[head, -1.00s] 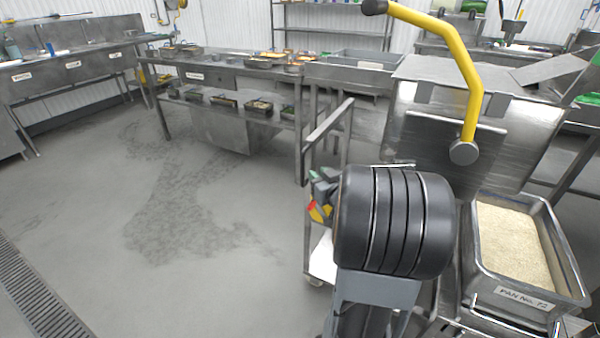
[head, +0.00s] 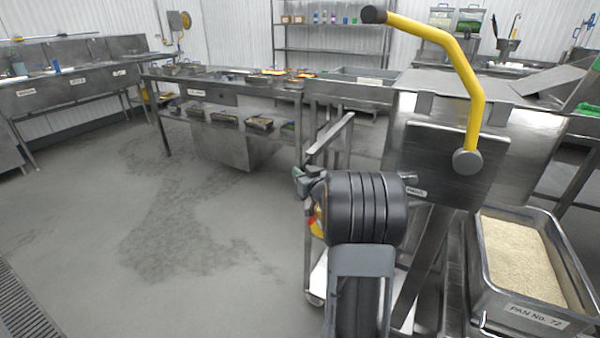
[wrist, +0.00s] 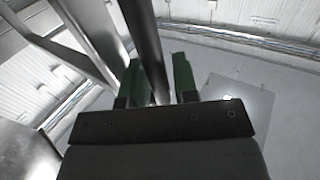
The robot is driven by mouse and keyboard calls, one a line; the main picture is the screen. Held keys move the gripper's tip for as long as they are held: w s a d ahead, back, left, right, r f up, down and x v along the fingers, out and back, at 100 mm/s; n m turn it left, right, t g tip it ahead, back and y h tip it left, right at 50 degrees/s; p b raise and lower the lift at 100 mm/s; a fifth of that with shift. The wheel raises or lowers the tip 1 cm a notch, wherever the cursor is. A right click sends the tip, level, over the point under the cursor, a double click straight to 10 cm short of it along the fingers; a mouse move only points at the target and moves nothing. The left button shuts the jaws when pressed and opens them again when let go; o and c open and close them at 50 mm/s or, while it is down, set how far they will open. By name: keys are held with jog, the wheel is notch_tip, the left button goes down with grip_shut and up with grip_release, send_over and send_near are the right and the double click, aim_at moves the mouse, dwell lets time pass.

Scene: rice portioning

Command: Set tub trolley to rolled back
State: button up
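A steel trolley frame, which I take to be the tub trolley, stands at the centre right of the head view, with a sloping top rail (head: 330,138), upright posts and a pale low deck (head: 318,272). My arm covers much of it, and I cannot see a tub on it clearly. My gripper (head: 303,180) is beside the frame's near left post, with its green fingertips partly hidden by my wrist. In the wrist view, the two green fingers (wrist: 160,82) are apart. A round metal bar (wrist: 145,45) runs down into the gap between them; whether they touch it is unclear.
A yellow lever (head: 470,85) rises over a steel panel (head: 452,165) at right. A pan of rice labelled No. 72 (head: 522,314) is at lower right. A bench with trays (head: 225,85) stands behind; sinks (head: 70,90) are at left. The left floor is open.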

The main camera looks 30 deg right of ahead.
jog(key=shift+w, duration=0.6)
grip_shut()
